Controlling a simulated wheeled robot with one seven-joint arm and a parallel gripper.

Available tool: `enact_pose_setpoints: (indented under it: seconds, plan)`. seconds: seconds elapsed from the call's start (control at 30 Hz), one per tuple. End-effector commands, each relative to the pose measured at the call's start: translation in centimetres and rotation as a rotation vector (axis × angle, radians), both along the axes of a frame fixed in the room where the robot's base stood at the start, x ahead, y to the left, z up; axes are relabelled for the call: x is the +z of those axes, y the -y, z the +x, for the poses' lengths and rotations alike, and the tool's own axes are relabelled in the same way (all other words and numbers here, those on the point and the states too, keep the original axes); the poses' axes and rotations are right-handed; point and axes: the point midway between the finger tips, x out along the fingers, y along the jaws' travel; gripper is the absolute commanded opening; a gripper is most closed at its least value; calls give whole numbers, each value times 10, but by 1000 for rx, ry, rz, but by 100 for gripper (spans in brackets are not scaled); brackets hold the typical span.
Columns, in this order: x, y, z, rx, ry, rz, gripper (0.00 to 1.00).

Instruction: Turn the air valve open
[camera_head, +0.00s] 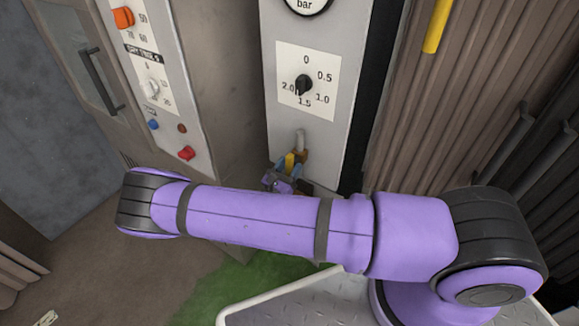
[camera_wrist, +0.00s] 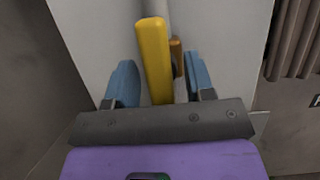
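The air valve has a yellow lever (camera_head: 289,162) and a brass body (camera_head: 301,155) low on the front of the light grey gauge panel. In the wrist view the yellow lever (camera_wrist: 155,60) stands nearly upright, with the brass part (camera_wrist: 177,57) behind it. My gripper (camera_wrist: 160,61) is open, with one blue finger on each side of the lever. Gaps show between the lever and both fingers. In the head view my gripper (camera_head: 287,173) is small and partly hidden by my purple arm.
A black pointer dial (camera_head: 304,85) and a bar gauge (camera_head: 306,5) are above the valve. A cabinet with red and blue buttons (camera_head: 187,153) stands to the left. Brown ribbed panels (camera_head: 460,110) with dark handles are to the right.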

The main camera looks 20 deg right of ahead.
Motion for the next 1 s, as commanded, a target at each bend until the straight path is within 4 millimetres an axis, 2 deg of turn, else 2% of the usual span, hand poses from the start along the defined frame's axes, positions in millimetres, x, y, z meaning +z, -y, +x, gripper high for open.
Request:
enact_pose_setpoints:
  seconds: [0.2, 0.33, 0.7, 1.0]
  plan:
    - [0, -1, -1, -1, 1, -1, 49]
    - [-4, -8, -6, 0, 1, 1, 49]
    - [-29, -57, -42, 3, 1, 1, 49]
    - [-41, -79, -58, 0, 0, 0, 49]
